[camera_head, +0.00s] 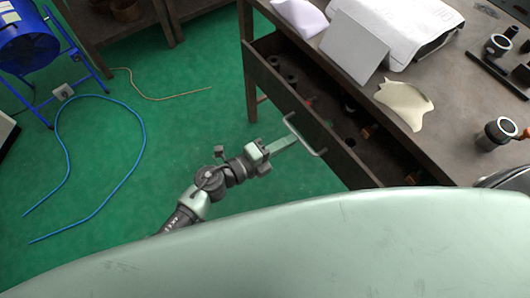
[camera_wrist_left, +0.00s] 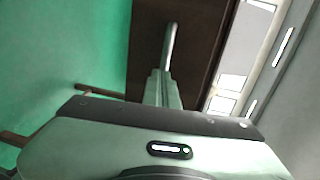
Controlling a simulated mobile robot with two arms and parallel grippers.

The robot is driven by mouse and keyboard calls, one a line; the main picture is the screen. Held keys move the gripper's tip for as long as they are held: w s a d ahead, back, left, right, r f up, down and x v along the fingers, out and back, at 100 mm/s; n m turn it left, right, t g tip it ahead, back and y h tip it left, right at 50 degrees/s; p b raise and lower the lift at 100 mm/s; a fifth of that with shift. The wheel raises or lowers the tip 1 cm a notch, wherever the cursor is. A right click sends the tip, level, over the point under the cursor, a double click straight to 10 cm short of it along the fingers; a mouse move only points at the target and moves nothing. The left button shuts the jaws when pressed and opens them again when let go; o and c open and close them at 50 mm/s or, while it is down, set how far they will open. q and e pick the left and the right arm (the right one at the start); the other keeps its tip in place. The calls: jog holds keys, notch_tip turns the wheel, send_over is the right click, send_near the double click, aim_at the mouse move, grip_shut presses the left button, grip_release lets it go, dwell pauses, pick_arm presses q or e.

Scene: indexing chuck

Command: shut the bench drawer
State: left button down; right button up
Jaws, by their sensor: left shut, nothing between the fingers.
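The bench drawer (camera_head: 325,139) is pulled out from under the bench, and several small items show inside it. A pale bar handle (camera_head: 303,134) is on its front. My left gripper (camera_head: 293,141) is shut and empty, with its fingertips at the handle; I cannot tell whether they touch it. In the left wrist view the shut fingers (camera_wrist_left: 158,88) point at the dark drawer front (camera_wrist_left: 190,50), and the handle (camera_wrist_left: 169,45) shows just beyond their tips. My right gripper is not in view.
A blue hose (camera_head: 143,140) and a blue fan (camera_head: 28,40) are at the left.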

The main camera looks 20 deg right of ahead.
aim_at(318, 121)
pick_arm(q)
jog(key=x, duration=0.3)
jog(key=r+b+x, duration=0.1)
jog(key=x, duration=0.6)
jog(key=shift+w+d+r+b, duration=0.1)
jog(key=shift+w+d+b, duration=0.15)
jog(key=shift+d+b, duration=0.15)
jog(key=shift+w+d, duration=0.1)
jog(key=shift+d, duration=0.05)
jog(key=shift+r, duration=0.2)
